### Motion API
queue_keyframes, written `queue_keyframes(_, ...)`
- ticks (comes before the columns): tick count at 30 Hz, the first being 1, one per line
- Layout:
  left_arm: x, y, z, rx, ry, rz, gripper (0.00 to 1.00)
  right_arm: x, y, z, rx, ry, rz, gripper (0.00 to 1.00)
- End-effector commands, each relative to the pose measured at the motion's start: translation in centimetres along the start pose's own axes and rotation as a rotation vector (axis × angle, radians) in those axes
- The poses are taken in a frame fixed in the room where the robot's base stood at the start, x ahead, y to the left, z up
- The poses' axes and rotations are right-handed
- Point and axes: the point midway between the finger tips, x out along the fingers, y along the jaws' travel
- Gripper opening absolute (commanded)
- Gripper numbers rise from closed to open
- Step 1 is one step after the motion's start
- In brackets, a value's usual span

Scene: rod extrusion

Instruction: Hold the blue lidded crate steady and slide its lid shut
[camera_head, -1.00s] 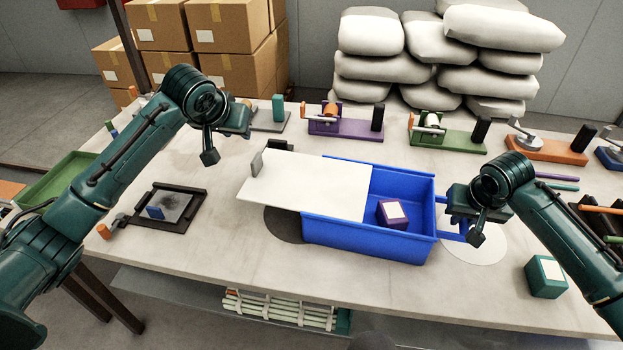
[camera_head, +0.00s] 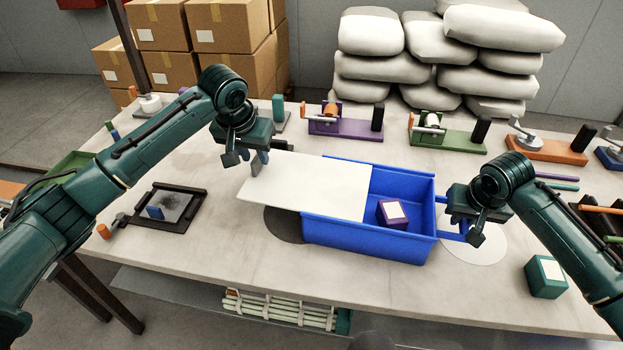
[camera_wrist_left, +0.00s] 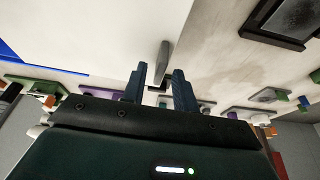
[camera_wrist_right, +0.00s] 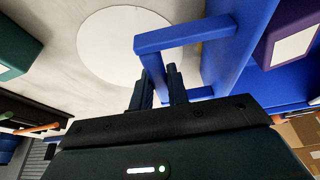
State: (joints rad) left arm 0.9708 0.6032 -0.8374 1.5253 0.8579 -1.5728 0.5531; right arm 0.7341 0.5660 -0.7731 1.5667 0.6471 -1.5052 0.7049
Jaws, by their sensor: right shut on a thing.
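The blue crate (camera_head: 340,233) stands on the table, its left part covered by a white lid (camera_head: 310,188) that reaches out past the crate's left end. The right part is uncovered, with a purple block (camera_head: 391,213) inside. A grey upright tab (camera_wrist_left: 163,50) stands at the lid's outer end. My left gripper (camera_wrist_left: 158,88) is open above that end; the tab shows just beyond the gap between its fingers. Whether they straddle the tab is unclear. My right gripper (camera_wrist_right: 160,88) is shut on the crate's blue end handle (camera_wrist_right: 185,38).
A black frame with a grey plate (camera_head: 168,208) lies left of the lid. A teal block (camera_head: 545,277) sits at the front right. Purple (camera_head: 345,128) and green (camera_head: 448,141) fixtures line the back. The table in front of the crate is clear.

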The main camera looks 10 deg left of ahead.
Motion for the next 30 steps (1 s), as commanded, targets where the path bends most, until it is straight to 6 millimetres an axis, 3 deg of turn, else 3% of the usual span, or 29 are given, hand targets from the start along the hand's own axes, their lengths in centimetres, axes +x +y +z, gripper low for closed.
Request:
queue_keyframes(6, 1.8, 0.0, 0.0, -0.001, -0.001, 0.001, 0.29, 0.0, 0.0, 0.0, 0.000, 0.001, -0.001, 0.00)
queue_keyframes(17, 2.2, 0.0, 0.0, 0.000, 0.002, 0.000, 0.29, 0.0, -0.1, 0.0, 0.000, 0.001, -0.001, 0.00)
queue_keyframes(28, 2.2, 0.0, 0.0, 0.000, 0.001, 0.000, 0.00, -0.1, -0.1, 0.0, 0.000, 0.001, -0.001, 0.00)
queue_keyframes(30, 2.2, 0.0, 0.0, -0.001, 0.001, 0.000, 0.00, -0.1, -0.1, 0.0, 0.000, 0.001, -0.001, 0.00)
